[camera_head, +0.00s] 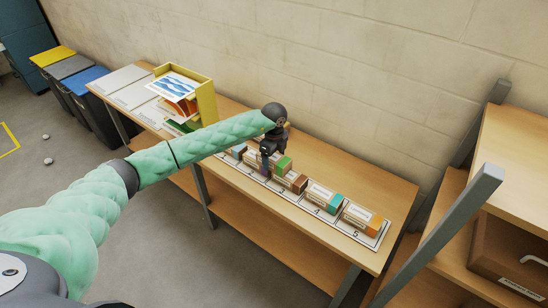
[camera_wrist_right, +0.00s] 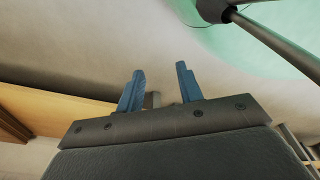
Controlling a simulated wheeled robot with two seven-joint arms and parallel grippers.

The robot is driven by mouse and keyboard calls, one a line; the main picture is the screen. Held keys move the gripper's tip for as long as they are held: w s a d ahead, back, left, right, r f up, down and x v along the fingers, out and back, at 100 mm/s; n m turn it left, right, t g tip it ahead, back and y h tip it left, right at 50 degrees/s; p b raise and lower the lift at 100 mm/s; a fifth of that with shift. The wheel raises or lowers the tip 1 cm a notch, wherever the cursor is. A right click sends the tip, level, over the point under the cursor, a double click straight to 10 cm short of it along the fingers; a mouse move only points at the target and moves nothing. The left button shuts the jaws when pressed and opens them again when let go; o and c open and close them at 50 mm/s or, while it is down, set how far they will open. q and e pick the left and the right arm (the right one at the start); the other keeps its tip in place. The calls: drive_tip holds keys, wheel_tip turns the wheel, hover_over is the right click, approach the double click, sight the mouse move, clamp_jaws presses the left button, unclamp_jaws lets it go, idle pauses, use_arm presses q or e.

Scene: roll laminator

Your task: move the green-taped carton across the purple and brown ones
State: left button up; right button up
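The green-taped carton (camera_head: 284,164) is above the row in the head view, close over the purple-taped carton (camera_head: 264,172) and the brown-taped carton (camera_head: 299,184). My left gripper (camera_head: 270,161) comes down from above and is shut on the green-taped carton, its fingers partly hidden by the wrist. The purple carton is mostly covered by the gripper and the green carton. The brown carton lies on the numbered strip (camera_head: 378,240) to the right. My right gripper (camera_wrist_right: 159,90) shows in the right wrist view with its two blue fingers apart and nothing between them.
A teal-taped carton (camera_head: 325,199) and an orange-taped carton (camera_head: 363,218) lie farther right on the strip; a blue-taped carton (camera_head: 240,151) lies at its left. A yellow holder (camera_head: 206,101) with papers stands at the back left. The table (camera_head: 350,178) is bare behind the row.

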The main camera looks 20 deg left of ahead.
use_arm(q)
wheel_tip(320, 180, up, 2)
drive_tip(key=shift+r+b, duration=0.1)
drive_tip(key=shift+b, duration=0.7)
wheel_tip(320, 180, up, 4)
drive_tip(key=shift+f+b, duration=0.25)
drive_tip(key=shift+b, duration=0.45)
drive_tip(key=shift+r+b, duration=0.3)
drive_tip(key=shift+r, duration=0.75)
use_arm(e)
drive_tip(key=w+a+r, duration=0.2)
drive_tip(key=w+r, duration=0.2)
drive_tip(key=w, duration=0.3)
drive_tip(key=shift+a+r, duration=0.35)
drive_tip(key=shift+r, duration=0.05)
